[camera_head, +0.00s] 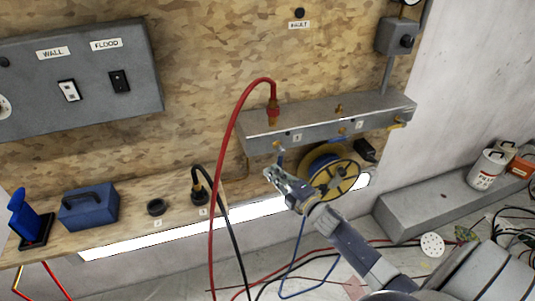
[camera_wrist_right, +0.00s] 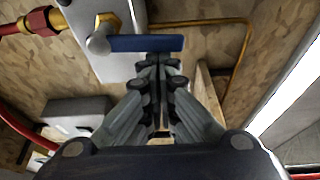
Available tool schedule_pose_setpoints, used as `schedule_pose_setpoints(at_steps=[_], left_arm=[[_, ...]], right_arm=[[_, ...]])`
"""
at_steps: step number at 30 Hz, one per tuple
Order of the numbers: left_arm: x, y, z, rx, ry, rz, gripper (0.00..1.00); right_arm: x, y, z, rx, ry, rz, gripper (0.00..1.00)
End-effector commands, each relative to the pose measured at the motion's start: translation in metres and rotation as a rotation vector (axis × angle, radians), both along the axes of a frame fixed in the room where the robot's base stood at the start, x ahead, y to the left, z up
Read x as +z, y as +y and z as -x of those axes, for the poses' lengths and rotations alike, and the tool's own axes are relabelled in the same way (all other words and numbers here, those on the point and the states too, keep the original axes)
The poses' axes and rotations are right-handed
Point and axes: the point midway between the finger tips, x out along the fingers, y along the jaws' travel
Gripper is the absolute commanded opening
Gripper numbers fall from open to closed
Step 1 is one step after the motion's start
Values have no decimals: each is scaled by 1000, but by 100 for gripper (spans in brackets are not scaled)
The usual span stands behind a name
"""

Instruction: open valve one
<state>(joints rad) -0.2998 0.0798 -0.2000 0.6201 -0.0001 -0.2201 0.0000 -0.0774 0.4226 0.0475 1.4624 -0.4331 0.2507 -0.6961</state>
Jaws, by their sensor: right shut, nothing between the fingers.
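The grey metal manifold (camera_head: 330,118) is fixed to the wooden board, with small number labels on its front. Below its left end, near one label, is a valve with a blue lever (camera_wrist_right: 150,43). In the wrist view the lever lies crosswise, running right from a silver hub (camera_wrist_right: 98,42) by a brass fitting. My right gripper (camera_head: 272,174) is just below the manifold's left end. Its fingertips (camera_wrist_right: 158,60) are together, empty, and right at the lever's edge; I cannot tell if they touch it. My left gripper is not in view.
A red hose (camera_head: 238,120) rises to the manifold's top left. A yellow reel (camera_head: 335,178) stands behind my right arm. A blue box (camera_head: 88,207) and a black ring (camera_head: 156,207) sit on the shelf at left. Loose cables lie on the floor.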

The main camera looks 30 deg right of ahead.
Motion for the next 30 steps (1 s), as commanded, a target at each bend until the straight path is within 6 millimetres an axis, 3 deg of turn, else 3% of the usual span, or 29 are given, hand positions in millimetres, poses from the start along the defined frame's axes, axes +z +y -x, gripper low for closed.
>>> schedule_pose_setpoints(at_steps=[30], left_arm=[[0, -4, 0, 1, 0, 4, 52]], right_arm=[[-2, -3, -5, -2, 18, 75, 0]])
